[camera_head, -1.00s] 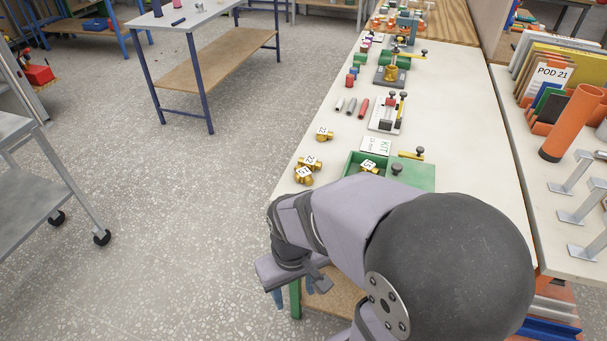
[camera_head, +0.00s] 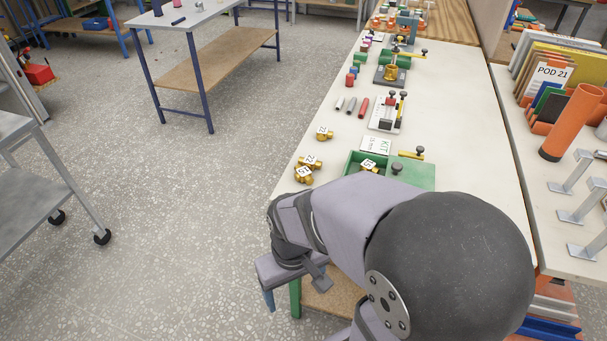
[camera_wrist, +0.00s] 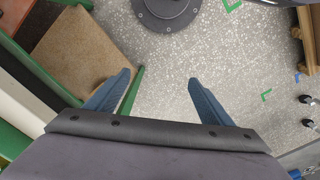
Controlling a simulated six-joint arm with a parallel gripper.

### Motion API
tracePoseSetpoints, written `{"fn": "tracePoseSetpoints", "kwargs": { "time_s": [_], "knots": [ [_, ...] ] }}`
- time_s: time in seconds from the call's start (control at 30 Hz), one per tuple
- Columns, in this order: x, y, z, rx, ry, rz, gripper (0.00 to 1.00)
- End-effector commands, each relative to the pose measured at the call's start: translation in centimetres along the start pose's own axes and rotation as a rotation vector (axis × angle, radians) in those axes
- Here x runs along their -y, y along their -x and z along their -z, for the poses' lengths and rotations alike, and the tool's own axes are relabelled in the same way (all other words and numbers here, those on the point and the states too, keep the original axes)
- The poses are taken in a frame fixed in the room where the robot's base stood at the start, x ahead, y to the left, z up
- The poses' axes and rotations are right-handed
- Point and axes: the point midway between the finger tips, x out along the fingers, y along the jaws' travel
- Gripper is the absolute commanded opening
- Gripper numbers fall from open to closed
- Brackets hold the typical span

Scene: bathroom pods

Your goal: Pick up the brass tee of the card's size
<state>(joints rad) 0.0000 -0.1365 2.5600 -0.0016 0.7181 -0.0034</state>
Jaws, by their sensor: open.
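Brass tees with white number tags lie on the white bench top in the head view. One tee (camera_head: 323,134) sits alone, a second tee (camera_head: 311,162) is nearer, and a third tee (camera_head: 303,175) is beside it. Another tagged brass piece (camera_head: 368,167) is in the green tray (camera_head: 351,163). The tag numbers are too small to read surely. The card (camera_head: 376,146) reading KIT stands behind the tray; its size line is too small to read surely. My gripper (camera_wrist: 158,92) is open and empty over the floor, beside the bench's near-left end.
Grey and red cylinders (camera_head: 351,105) and a white clamp fixture (camera_head: 388,114) stand farther along the bench. A green block with a black knob (camera_head: 412,173) adjoins the tray.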

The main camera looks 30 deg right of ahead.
Motion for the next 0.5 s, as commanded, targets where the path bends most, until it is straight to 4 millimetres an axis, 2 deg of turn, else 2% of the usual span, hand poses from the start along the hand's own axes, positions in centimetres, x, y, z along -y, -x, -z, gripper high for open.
{"fn": "tracePoseSetpoints", "kwargs": {
  "time_s": [0.17, 0.27, 0.5],
  "knots": [
    [0.0, 2.4, 0.0, 0.000, 0.000, 0.000, 0.75],
    [0.0, 4.8, 0.0, 0.000, 0.000, 0.000, 0.75],
    [0.0, 11.9, 0.1, 0.002, 0.008, -0.003, 0.75]
  ]
}}
